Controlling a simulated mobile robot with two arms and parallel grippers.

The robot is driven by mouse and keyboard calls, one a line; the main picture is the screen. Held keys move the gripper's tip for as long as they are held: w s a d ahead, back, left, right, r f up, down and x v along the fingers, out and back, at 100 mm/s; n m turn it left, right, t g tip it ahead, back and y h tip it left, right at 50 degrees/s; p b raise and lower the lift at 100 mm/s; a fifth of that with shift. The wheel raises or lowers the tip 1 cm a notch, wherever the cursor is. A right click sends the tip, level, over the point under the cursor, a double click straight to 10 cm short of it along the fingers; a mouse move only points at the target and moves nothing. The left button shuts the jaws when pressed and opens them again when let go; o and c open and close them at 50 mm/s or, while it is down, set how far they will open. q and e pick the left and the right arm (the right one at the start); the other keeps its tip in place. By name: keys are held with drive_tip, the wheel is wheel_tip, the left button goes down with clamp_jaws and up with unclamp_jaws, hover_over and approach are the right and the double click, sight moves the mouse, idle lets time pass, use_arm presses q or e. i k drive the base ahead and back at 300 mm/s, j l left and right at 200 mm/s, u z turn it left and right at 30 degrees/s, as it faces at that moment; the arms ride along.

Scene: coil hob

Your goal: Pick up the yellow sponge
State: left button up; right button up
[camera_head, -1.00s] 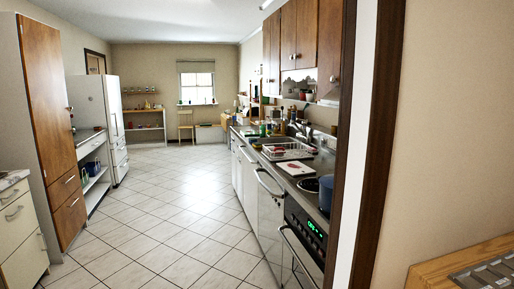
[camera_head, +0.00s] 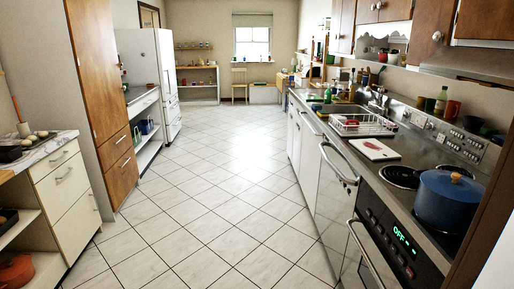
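I cannot make out a yellow sponge in the head view; small things around the sink are too small to tell. The sink (camera_head: 345,109) is set in the right-hand counter, with a tap (camera_head: 378,97) behind it. A dish rack (camera_head: 362,124) stands on the near side of the sink. A green bottle (camera_head: 327,95) stands at the sink's far side. Neither of my grippers is in view.
A blue pot (camera_head: 448,203) sits on the coil hob at the near right. A white board with something red (camera_head: 374,149) lies on the counter. The tiled floor (camera_head: 210,190) is clear between the right counter and left cabinets (camera_head: 66,190).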

sight(323, 114)
drive_tip(key=i, duration=2.2)
drive_tip(key=i+j+z, duration=0.2)
drive_tip(key=i, duration=0.3)
drive_tip(key=i+j+z, duration=0.1)
drive_tip(key=i+z, duration=0.15)
drive_tip(key=i, duration=0.3)
drive_tip(key=i+j+z, duration=0.2)
drive_tip(key=i, duration=0.3)
drive_tip(key=i+j+z, duration=0.2)
drive_tip(key=i+j, duration=0.2)
drive_tip(key=i, duration=0.05)
